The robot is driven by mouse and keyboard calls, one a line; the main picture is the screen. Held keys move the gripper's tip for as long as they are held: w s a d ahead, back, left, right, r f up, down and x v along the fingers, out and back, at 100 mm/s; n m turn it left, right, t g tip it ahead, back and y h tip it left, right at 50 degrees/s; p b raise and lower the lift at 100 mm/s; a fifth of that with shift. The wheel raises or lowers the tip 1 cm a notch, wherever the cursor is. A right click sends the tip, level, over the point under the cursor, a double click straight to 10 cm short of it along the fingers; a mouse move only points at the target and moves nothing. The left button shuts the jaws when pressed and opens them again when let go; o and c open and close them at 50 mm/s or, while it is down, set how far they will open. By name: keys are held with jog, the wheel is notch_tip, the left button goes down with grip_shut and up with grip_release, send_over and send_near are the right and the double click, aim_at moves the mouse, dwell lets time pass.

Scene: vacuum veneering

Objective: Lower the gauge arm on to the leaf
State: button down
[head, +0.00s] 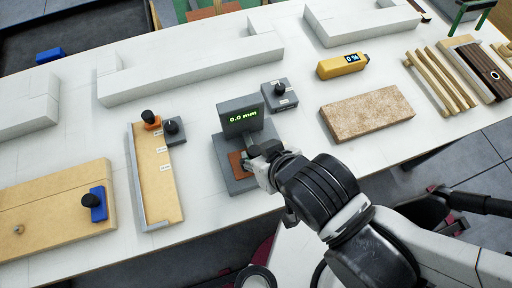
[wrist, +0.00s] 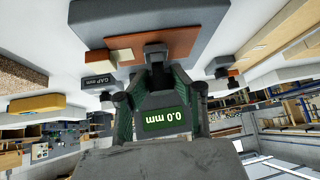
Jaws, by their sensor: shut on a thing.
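The thickness gauge (head: 240,122) stands on the white table with its grey base toward the front edge, and its display reads 0.0 mm. The display also shows upside down in the wrist view (wrist: 165,120). A reddish-brown leaf (head: 236,163) lies flat on the gauge base; part of it shows in the wrist view (wrist: 125,42). My gripper (head: 259,158) is over the base, shut on the dark end of the gauge arm (wrist: 156,50). My fingers hide much of the gauge arm, and I cannot tell whether it touches the leaf.
A small grey box with a black knob (head: 278,92) stands right behind the gauge. A tan board with a metal edge (head: 155,180) lies to the left. A speckled block (head: 367,112) and a yellow meter (head: 342,66) are to the right. White table shows between them.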

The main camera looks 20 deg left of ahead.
jog(key=shift+s+d+f, duration=0.1)
jog(key=shift+s+d, duration=0.05)
jog(key=c, duration=1.6)
grip_release()
jog(key=shift+s, duration=0.1)
jog(key=shift+c, duration=0.2)
jog(key=shift+o, duration=0.9)
jog(key=shift+r, duration=0.2)
jog(key=v, duration=0.7)
jog(key=shift+d+r, duration=0.1)
